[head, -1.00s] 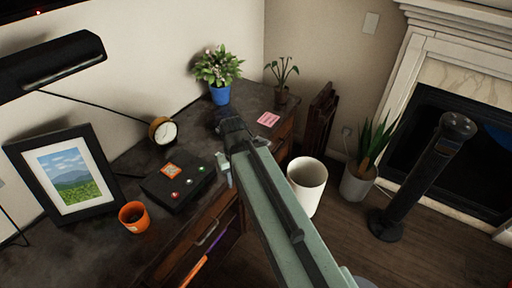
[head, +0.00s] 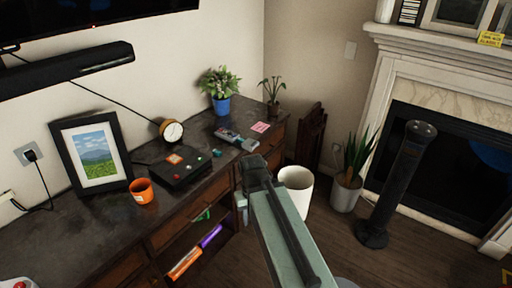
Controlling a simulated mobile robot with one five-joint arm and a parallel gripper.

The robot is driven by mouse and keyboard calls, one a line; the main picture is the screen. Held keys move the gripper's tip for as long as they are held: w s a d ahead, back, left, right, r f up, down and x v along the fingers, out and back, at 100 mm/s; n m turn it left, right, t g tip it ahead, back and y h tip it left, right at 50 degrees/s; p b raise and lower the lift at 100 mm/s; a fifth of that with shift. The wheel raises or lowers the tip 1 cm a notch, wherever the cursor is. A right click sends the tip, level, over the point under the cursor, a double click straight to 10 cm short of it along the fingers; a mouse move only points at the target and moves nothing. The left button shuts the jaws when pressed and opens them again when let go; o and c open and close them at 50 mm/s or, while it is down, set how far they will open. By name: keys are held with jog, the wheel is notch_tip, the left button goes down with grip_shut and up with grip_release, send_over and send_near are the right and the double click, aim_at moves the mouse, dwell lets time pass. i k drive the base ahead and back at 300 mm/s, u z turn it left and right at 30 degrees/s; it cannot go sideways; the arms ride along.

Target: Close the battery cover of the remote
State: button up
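A grey remote (head: 237,138) lies on the dark desk top, right of the black box. It is small in the head view, and I cannot tell how its battery cover stands. My gripper (head: 243,206) is at the end of my green-grey arm, just off the desk's front edge, nearer to me and lower in the picture than the remote. It is apart from the remote. The arm hides most of the gripper, so its fingers cannot be made out.
The desk (head: 80,240) also holds a black box (head: 182,172), an orange cup (head: 142,191), a clock (head: 172,131), a picture frame (head: 92,152), a pink note (head: 261,127) and a blue-potted plant (head: 220,92). A white bin (head: 297,184) stands on the floor. An open shelf sits below.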

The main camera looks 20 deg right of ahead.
aim_at(250, 144)
jog(key=z, duration=0.15)
jog(key=i, duration=1)
jog(key=u, duration=0.7)
jog(key=k, duration=0.75)
jog(key=u, duration=0.3)
jog(key=i, duration=1)
jog(key=z, duration=0.05)
